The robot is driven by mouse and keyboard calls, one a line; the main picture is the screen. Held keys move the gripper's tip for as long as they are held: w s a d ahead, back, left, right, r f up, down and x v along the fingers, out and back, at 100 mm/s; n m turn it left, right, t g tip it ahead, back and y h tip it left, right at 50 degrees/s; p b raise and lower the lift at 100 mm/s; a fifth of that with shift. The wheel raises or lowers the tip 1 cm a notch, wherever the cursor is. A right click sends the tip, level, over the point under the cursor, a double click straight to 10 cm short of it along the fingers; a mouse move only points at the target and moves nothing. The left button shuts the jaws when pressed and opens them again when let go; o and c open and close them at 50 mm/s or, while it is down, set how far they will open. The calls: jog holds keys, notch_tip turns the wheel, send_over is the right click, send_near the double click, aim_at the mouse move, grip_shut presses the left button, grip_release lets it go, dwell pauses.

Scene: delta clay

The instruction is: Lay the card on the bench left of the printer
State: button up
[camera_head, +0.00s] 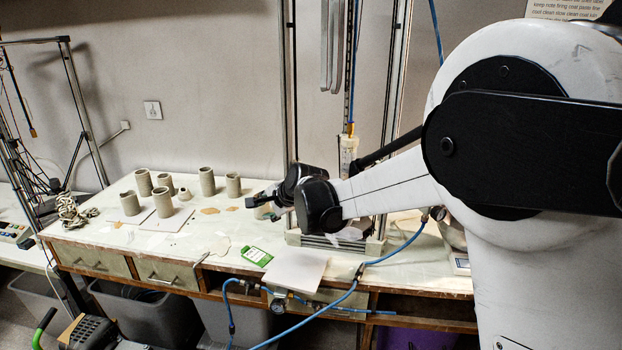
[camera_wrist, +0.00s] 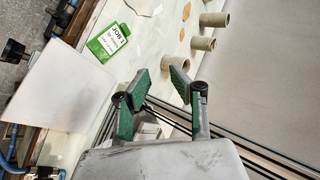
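The card (camera_head: 257,256) is green and white and lies flat on the bench (camera_head: 110,236), left of the printer's base and near the front edge. In the wrist view the card (camera_wrist: 109,43) shows the print "JOB 1". The printer (camera_head: 335,244) is a tall frame with a clear tube hanging in it; my arm covers part of it. My gripper (camera_head: 257,205) is above the bench at the printer's left side, apart from the card. In the wrist view my gripper (camera_wrist: 160,77) has its green-padded fingers apart, with nothing held between them.
A white sheet or board (camera_head: 296,271) lies just right of the card, at the front edge. Several grey clay cylinders (camera_head: 163,202) stand at the back left, some on white boards. Clay scraps (camera_head: 215,243) lie between. A blue hose (camera_head: 352,287) runs along the front.

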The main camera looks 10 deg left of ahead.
jog(key=s+d+r+n+h+b, duration=0.1)
jog(key=s+d+r, duration=0.1)
jog(key=s+d, duration=0.45)
jog(key=s+d+r+n+h+b, duration=0.1)
jog(key=s+d+r+n+h, duration=0.2)
jog(key=d, duration=0.7)
jog(key=s+d+r, duration=0.2)
jog(key=s+d, duration=0.4)
jog(key=d, duration=0.3)
jog(key=s+d+f+n+h+b, duration=0.1)
jog(key=s+d+f, duration=0.3)
jog(key=s+d, duration=0.4)
jog(key=s+d+f+n+h+b, duration=0.1)
jog(key=s+d+f+n+h, duration=0.1)
jog(key=s+d, duration=0.6)
jog(key=s+f+n, duration=0.1)
jog(key=s, duration=0.5)
jog(key=shift+f+b, duration=0.3)
jog(key=shift+f, duration=0.05)
jog(key=shift+s, duration=0.1)
